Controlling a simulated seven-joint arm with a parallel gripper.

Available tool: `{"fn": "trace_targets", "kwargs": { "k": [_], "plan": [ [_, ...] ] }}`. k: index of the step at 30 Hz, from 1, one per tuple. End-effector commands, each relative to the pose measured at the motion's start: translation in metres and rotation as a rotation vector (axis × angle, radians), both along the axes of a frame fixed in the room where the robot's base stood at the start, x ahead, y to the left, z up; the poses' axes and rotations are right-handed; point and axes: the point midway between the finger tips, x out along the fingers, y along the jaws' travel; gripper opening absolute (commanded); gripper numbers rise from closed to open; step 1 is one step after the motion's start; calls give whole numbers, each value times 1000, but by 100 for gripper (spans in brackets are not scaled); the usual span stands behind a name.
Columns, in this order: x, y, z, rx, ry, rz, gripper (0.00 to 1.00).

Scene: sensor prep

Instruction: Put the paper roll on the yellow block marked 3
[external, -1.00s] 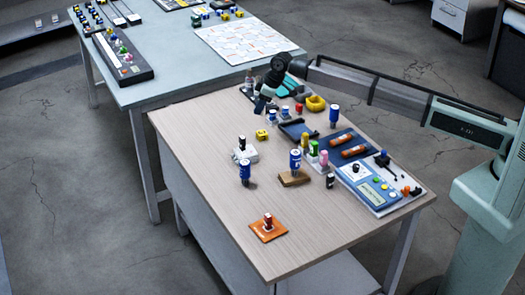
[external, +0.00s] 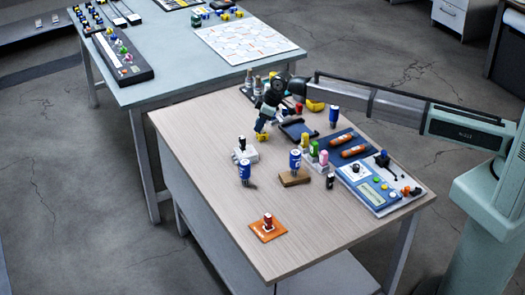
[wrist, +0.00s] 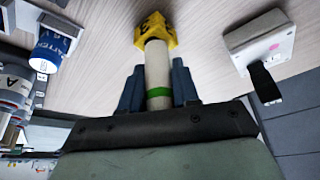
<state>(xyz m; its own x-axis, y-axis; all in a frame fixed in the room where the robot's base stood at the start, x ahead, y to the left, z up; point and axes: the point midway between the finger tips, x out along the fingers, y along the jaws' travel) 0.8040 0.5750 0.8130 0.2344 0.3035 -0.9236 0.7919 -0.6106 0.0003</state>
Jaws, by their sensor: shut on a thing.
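The paper roll (wrist: 157,68) is white with a green band and stands between my fingers. My gripper (wrist: 158,80) is shut on it. In the external view my gripper (external: 264,122) is right over the yellow block (external: 262,137), which is partly hidden. The roll is hard to make out there.
A white block with a black-topped piece (external: 244,150) stands in front of my gripper. The table's left part is clear.

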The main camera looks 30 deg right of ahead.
Motion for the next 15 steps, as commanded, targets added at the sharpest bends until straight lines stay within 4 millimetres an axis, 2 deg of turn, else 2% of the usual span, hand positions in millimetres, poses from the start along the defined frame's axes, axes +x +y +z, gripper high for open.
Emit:
{"fn": "trace_targets", "kwargs": {
  "k": [2,3,10,15],
  "plan": [
    [0,0,-2,0,0,0,1],
    [0,0,-2,0,0,0,33],
    [0,0,-2,0,0,0,55],
    [0,0,-2,0,0,0,56]
  ]
}}
